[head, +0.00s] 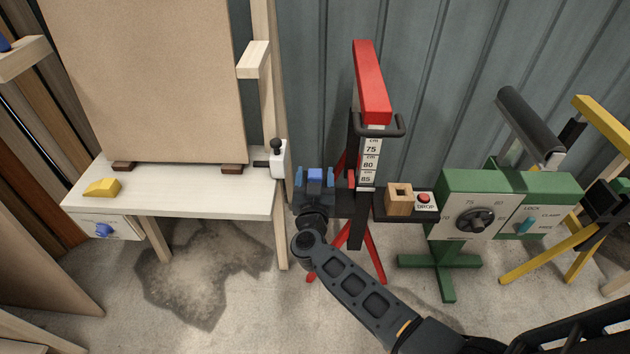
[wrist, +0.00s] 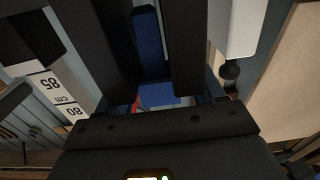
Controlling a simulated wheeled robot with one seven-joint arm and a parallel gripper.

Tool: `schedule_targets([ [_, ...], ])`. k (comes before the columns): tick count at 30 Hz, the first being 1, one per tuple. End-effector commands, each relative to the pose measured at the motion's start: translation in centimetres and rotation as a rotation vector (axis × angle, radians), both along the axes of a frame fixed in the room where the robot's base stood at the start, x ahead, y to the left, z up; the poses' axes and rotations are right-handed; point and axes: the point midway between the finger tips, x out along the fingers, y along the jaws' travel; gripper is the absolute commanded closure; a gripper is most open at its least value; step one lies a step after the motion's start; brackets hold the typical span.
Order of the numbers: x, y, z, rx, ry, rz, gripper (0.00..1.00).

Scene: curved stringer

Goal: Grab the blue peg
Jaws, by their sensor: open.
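The blue peg (head: 315,174) shows at the end of my arm, just left of the red stand's dark post. In the wrist view the blue peg (wrist: 149,42) lies between my two dark fingers. Its lighter blue face (wrist: 158,95) shows nearer the palm. My gripper (head: 314,186) is open around the peg. It also shows in the wrist view (wrist: 145,35), with the right finger very close to the peg. I cannot tell whether it touches. What holds the peg is hidden.
The red stand (head: 371,85) with its scale is close on the right, beside a wooden block (head: 399,199) and a red button (head: 425,198). A white bench (head: 200,190) with a yellow wedge (head: 102,187) and a black-knobbed white clamp (head: 279,159) is left. A green machine (head: 465,190) stands right.

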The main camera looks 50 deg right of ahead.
Motion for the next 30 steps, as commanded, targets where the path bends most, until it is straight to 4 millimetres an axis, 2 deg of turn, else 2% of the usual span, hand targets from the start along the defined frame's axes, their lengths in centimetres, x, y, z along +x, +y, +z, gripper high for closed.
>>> schedule_targets([
  [2, 0.0, 0.0, 0.0, 0.000, 0.000, 0.000, 0.34],
  [18, 0.0, 0.0, 0.0, 0.001, -0.001, 0.000, 0.86],
  [26, 0.0, 0.0, 0.3, 0.000, -0.001, 0.000, 0.87],
  [30, 0.0, 0.0, 1.9, 0.001, -0.004, -0.001, 0.87],
])
